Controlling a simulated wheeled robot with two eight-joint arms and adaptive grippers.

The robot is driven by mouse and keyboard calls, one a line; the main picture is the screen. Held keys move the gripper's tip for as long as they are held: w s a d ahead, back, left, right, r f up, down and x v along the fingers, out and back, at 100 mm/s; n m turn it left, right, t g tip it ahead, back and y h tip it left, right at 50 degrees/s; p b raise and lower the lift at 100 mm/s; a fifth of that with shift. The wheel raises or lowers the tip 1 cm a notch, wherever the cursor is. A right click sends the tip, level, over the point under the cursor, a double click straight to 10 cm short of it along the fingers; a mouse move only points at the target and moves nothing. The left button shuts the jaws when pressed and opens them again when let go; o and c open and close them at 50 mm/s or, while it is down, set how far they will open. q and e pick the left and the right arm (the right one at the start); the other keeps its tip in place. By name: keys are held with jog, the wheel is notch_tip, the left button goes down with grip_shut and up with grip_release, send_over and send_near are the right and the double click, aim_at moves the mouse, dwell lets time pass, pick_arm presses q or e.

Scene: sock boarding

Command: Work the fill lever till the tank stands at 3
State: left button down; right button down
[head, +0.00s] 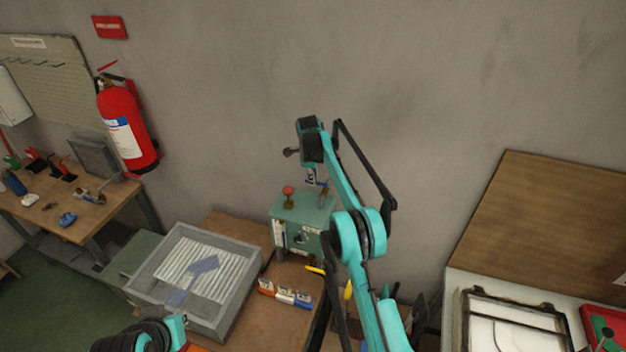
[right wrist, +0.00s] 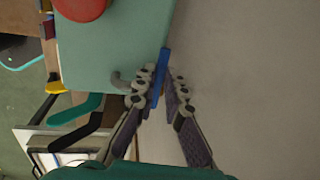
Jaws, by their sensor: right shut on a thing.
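The green tank unit (head: 312,210) stands against the wall at the back of the bench. A red knob (head: 288,190) is on its top and a pale upright gauge strip (head: 279,233) is on its front; the level is too small to read. My right gripper (right wrist: 166,88) is shut on a blue lever handle (right wrist: 160,72) beside the unit's top in the right wrist view. In the head view, my right arm reaches over the unit and the blue handle (head: 321,184) shows small below the wrist. The left gripper's fingers are out of view.
A grey tray (head: 249,275) with a ribbed floor stands left of the unit. Small labelled blocks (head: 285,293) in orange, white and blue lie in front of it. A red extinguisher (head: 127,125) hangs on the wall. A white table with a framed panel (head: 512,325) is at the right.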

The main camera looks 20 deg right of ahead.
dwell(0.3)
jog(key=c, duration=1.6)
grip_release()
jog(key=shift+w, duration=0.1)
jog(key=r, duration=0.4)
jog(key=s+a+r, duration=0.1)
jog(key=r, duration=0.3)
jog(key=s+r, duration=0.1)
jog(key=r, duration=0.2)
jog(key=shift+a+r, duration=0.15)
jog(key=shift+r, duration=0.25)
jog(key=shift+f, duration=0.1)
